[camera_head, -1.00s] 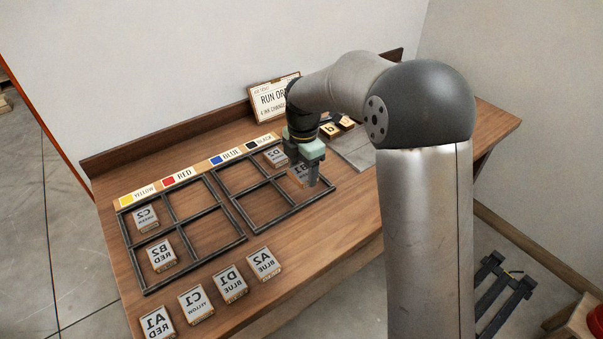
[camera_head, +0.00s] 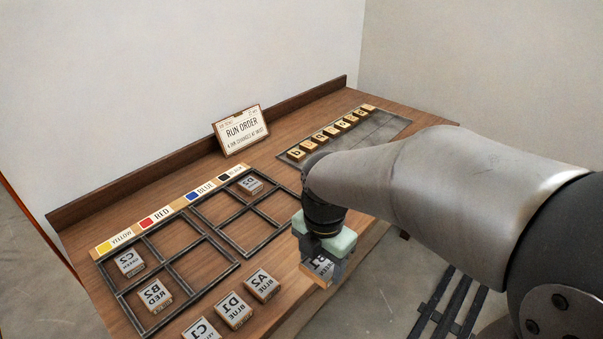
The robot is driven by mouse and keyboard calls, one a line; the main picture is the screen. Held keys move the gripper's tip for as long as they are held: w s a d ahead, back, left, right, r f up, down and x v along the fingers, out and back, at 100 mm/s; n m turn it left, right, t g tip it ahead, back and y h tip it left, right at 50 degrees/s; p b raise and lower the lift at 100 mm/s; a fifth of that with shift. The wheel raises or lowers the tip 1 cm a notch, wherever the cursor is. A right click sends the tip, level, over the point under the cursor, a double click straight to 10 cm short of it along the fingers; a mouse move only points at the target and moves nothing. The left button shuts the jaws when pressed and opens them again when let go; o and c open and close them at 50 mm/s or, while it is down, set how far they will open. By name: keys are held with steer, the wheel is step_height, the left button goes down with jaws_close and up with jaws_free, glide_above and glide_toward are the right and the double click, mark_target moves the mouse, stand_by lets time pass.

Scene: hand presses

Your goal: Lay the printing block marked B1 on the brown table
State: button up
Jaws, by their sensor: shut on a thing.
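My gripper (camera_head: 325,250) is shut on a printing block (camera_head: 317,271) with a wooden body and a pale face. Its marking is partly covered by the fingers; a "B" and BLUE-like lettering seem to show, mirrored, and it came from the cell where a block like B1 lay. The block appears in front of the brown table (camera_head: 185,192), by its front edge, right of the loose block A2 (camera_head: 262,284). I cannot tell its height or whether it touches the table.
Loose blocks D1 (camera_head: 233,309) and C1 (camera_head: 203,330) lie in line with A2. A dark grid frame (camera_head: 205,239) holds C2 (camera_head: 130,261), B2 (camera_head: 155,294) and D2 (camera_head: 250,186). A RUN ORDER card (camera_head: 241,130) and a row of letter blocks (camera_head: 331,132) stand behind.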

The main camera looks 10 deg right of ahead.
steer(key=shift+s+f, duration=0.1)
steer(key=shift+s, duration=0.3)
steer(key=w+a+f, duration=0.4)
steer(key=w, duration=0.4)
steer(key=p, duration=0.1)
glide_above(287, 266)
steer(key=f, duration=0.5)
steer(key=shift+s+f, duration=0.2)
steer(key=shift+w+a+f, duration=0.1)
steer(key=shift+w+f, duration=0.1)
steer(key=shift+f, duration=1.6)
steer(key=shift+f, duration=0.2)
steer(key=o, duration=1)
steer(key=shift+o, duration=0.2)
